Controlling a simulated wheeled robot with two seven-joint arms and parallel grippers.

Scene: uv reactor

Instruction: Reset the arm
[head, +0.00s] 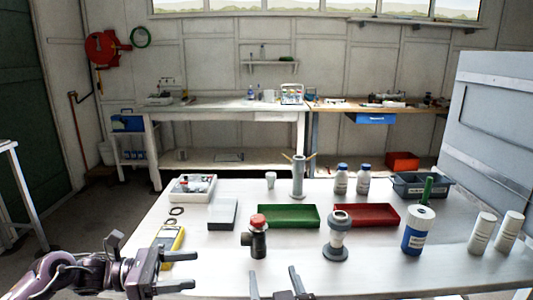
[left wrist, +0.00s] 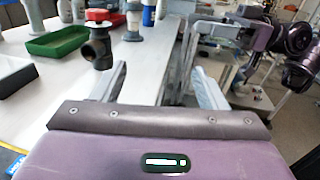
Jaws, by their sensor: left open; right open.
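My left gripper (head: 178,270) is at the table's front left edge in the head view, open with nothing between its fingers. In the left wrist view its two fingers (left wrist: 163,88) are spread apart with the white tabletop and its edge behind them. My right gripper (head: 275,287) is low in the middle of the head view, open, with only its fingertips showing. A dark pipe fitting with a red top (head: 258,240) stands upright between and beyond the grippers, apart from both; it also shows in the left wrist view (left wrist: 98,48).
The white table (head: 215,272) holds a green tray (head: 288,215), a red tray (head: 367,214), a grey flanged part (head: 337,240), a blue-labelled bottle (head: 416,232), white bottles (head: 482,235), a yellow meter (head: 170,240) and a grey box (head: 222,214). The front strip is mostly clear.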

